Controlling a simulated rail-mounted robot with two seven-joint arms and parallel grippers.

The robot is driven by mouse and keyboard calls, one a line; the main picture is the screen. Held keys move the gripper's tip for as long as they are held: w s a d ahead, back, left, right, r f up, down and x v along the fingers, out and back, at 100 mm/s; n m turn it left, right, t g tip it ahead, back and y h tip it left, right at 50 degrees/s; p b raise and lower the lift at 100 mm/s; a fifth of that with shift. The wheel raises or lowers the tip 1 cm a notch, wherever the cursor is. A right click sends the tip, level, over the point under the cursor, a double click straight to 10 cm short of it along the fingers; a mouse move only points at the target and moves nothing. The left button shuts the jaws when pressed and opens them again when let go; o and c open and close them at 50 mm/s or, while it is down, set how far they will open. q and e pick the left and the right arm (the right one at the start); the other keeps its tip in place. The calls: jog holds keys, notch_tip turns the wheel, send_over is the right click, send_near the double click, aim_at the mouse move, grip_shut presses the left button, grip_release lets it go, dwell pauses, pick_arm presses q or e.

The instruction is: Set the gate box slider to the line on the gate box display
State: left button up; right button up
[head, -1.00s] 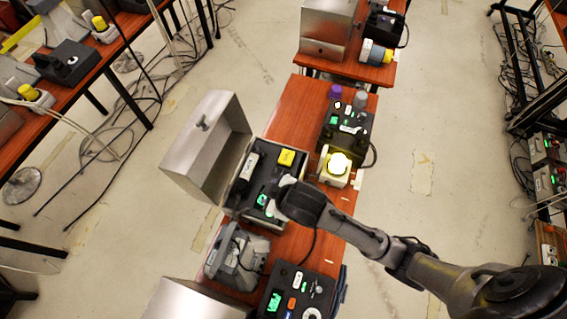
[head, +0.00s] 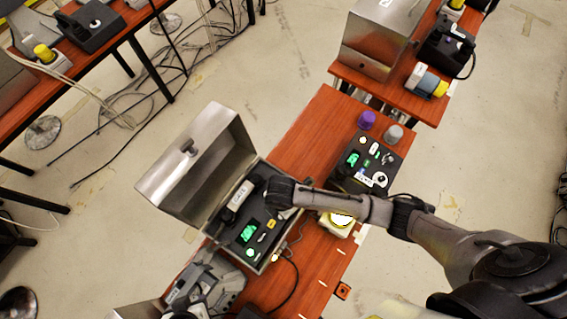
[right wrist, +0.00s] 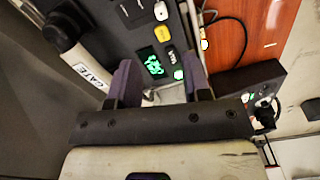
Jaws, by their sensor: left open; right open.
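The gate box, its metal lid (head: 200,160) open, stands on the red table. Its handset (head: 238,199) is marked GATE in the right wrist view (right wrist: 85,65). The green-lit gate box display (head: 248,234) also shows in the right wrist view (right wrist: 152,63). A small control beside it (right wrist: 171,56) may be the slider; its setting and the display line are too small to read. My right gripper (right wrist: 152,85) is open and empty above the panel, the display appearing between its fingers.
A black box (head: 352,180) with a green display and a yellow-white lamp (head: 341,219) stand to the right, partly behind my arm.

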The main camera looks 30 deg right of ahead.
notch_tip(320, 180, down, 14)
jog(key=shift+s+a+r+n+b, duration=0.1)
jog(key=shift+n+b, duration=0.6)
jog(key=shift+n, duration=0.5)
grip_shut()
